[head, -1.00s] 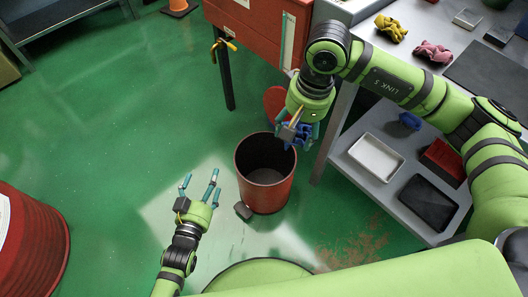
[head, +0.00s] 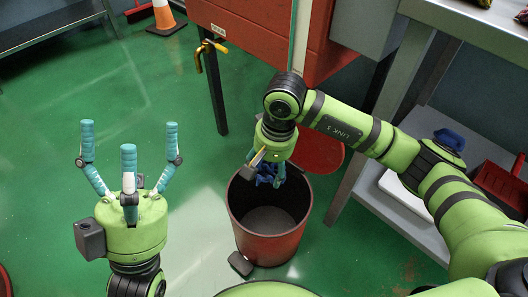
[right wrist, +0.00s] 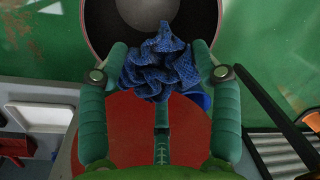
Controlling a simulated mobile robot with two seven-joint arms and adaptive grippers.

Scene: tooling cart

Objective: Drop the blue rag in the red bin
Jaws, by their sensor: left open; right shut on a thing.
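The red bin (head: 268,246) stands on the green floor with its dark mouth open upward. A round red disc (head: 318,152), seemingly its raised lid, is behind it. My right gripper (head: 267,176) is shut on the crumpled blue rag (head: 264,180), just over the back part of the bin's mouth. In the right wrist view the rag (right wrist: 160,62) is between the fingers, and the bin's rim and dark inside (right wrist: 150,14) show beyond it. My left gripper (head: 128,155) is open and empty, fingers up, left of the bin.
A metal cart (head: 350,190) stands right of the bin, with a pale tray (head: 405,192) and a blue object (head: 450,138) on its lower shelf. A red cabinet (head: 245,28) is behind the bin. An orange cone (head: 163,17) stands farther back. Open floor lies to the left.

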